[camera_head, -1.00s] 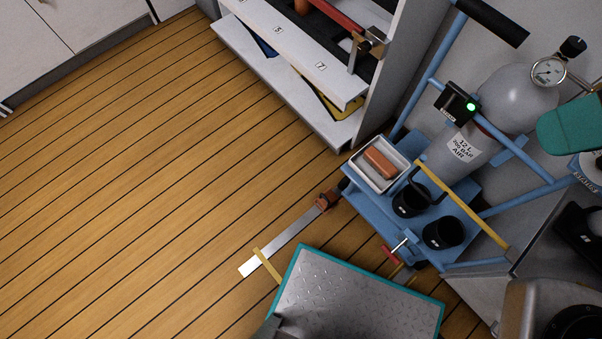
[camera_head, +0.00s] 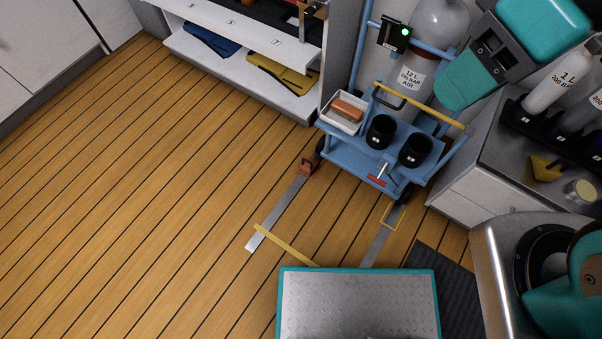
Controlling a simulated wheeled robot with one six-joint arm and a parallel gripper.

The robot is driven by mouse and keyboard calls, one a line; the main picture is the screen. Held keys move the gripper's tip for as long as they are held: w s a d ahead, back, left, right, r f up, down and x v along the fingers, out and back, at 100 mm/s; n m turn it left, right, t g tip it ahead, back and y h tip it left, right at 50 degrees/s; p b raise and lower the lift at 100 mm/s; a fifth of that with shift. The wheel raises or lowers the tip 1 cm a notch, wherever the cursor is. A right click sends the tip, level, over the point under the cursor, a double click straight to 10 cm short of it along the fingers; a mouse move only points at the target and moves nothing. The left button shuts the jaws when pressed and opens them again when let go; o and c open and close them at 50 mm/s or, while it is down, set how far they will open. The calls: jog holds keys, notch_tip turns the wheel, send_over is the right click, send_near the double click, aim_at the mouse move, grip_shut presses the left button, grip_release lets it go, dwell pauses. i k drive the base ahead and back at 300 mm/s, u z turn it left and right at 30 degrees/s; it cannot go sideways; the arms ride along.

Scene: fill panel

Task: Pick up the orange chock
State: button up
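An orange-brown wedge-like piece, which looks like the chock (camera_head: 309,168), sits on the floor against the front left wheel of the blue cart (camera_head: 345,158). It is at the upper end of a flat metal strip. A second orange block (camera_head: 348,109) lies in a white tray (camera_head: 339,123) on the cart's left side. I cannot tell for certain which one is the orange chock. Teal and grey links of my arm show at the upper right and lower right. My gripper's fingers are not in view.
The cart carries a grey cylinder (camera_head: 412,76), two black cups and a yellow bar. Metal strips (camera_head: 276,213) and a yellow bar (camera_head: 285,244) lie on the floor before it. A shelf stands behind, a grey counter (camera_head: 487,160) to the right. The wooden floor at left is clear.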

aim_at(307, 166)
jog(key=u, duration=2.5)
jog(key=i, duration=2.1)
jog(key=z, duration=4.05)
jog(key=i, duration=0.5)
jog(key=z, duration=0.05)
